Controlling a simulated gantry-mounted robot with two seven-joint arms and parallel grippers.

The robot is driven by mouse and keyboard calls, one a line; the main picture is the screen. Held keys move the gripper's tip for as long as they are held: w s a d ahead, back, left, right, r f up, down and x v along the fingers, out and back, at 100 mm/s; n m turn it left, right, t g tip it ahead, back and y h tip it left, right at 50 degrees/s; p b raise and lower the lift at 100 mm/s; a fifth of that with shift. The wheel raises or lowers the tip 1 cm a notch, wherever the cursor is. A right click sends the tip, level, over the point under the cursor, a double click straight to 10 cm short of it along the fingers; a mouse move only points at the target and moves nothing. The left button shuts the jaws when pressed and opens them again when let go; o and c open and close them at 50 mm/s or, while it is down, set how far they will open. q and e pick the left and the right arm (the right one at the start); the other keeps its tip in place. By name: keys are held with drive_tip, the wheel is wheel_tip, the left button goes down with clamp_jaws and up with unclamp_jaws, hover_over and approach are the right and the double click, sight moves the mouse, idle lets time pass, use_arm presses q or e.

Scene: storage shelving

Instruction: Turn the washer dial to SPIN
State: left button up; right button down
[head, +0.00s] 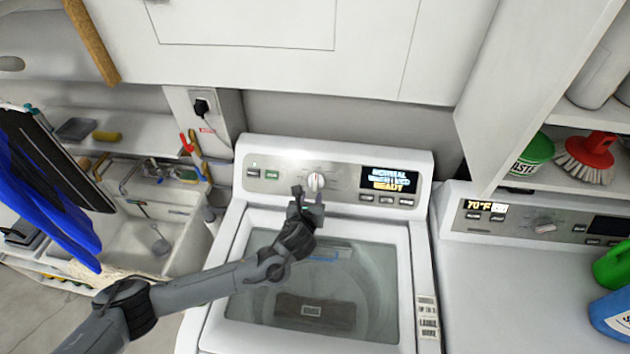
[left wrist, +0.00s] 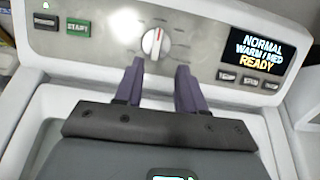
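The washer dial (head: 316,182) is a white round knob with a red pointer mark on the washer's grey control panel. It also shows in the left wrist view (left wrist: 155,42), its red mark pointing roughly upward. The washer display (head: 389,180) reads NORMAL, WARM / MED, READY in the left wrist view (left wrist: 257,52). My left gripper (head: 308,196) is just below and in front of the dial. In the left wrist view its two fingers (left wrist: 158,75) are spread apart with nothing between them, short of the dial. The labels around the dial are too small to read. My right gripper is not in view.
The washer (head: 220,262) has a glass lid. A dryer (head: 535,290) stands to its right, with a green bottle (head: 612,266) and blue bottle (head: 612,313) on top. A sink (head: 150,245) is at left. A cabinet (head: 300,60) overhangs the back. Buttons (left wrist: 61,24) flank the dial.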

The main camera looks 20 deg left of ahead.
sight(315, 178)
use_arm(q)
drive_tip(key=b+x, duration=0.8)
drive_tip(key=x, duration=0.1)
drive_tip(key=shift+a+f, duration=0.1)
drive_tip(key=shift+a, duration=0.05)
drive_tip(key=shift+w+a+f+b, duration=0.15)
drive_tip(key=shift+w+a+b, duration=0.05)
drive_tip(key=shift+w+b, duration=0.8)
drive_tip(key=shift+s, duration=0.1)
clamp_jaws()
